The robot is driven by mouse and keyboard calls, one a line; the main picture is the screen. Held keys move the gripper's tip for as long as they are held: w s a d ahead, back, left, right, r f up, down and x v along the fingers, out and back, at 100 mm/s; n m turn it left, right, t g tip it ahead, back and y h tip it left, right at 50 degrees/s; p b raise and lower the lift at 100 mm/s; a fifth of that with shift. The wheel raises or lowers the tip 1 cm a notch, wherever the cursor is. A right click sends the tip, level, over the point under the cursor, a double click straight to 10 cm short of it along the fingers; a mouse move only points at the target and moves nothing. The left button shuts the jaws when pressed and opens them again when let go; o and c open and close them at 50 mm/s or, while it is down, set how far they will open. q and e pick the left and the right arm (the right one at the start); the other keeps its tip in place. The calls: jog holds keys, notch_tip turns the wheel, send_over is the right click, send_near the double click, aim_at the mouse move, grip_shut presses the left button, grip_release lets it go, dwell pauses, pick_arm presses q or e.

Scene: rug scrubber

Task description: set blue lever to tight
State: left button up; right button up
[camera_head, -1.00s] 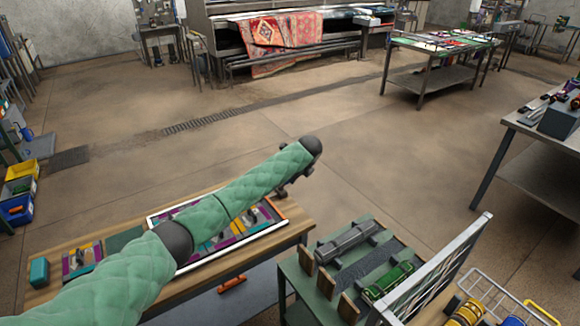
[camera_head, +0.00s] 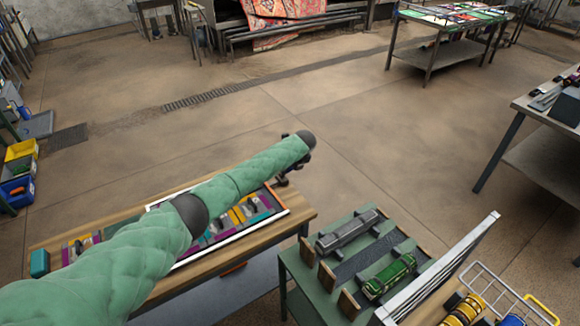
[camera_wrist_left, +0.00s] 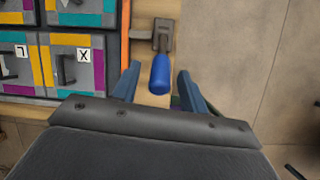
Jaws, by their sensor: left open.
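The blue lever (camera_wrist_left: 160,74) shows in the left wrist view as a blue handle on a grey metal bracket (camera_wrist_left: 162,38), fixed at the wooden table's edge beside the orange-rimmed tray. My left gripper (camera_wrist_left: 156,80) is open, with one finger on each side of the blue handle. I cannot tell whether either finger touches it. In the head view my left gripper (camera_head: 290,172) is at the end of the green-sleeved arm, over the right end of the table, and the lever is hidden there. No setting marks can be read. My right gripper is not in view.
The framed tray (camera_head: 280,211) with coloured patterned tiles lies on the wooden table (camera_head: 190,276). A green rack (camera_head: 330,283) with grey and green rollers stands at the right, with a gap of floor between. Floor beyond the table is clear.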

pick_arm(q)
jog(key=shift+f, duration=0.3)
jog(key=shift+a, duration=0.1)
grip_shut()
jog(key=shift+w, duration=0.1)
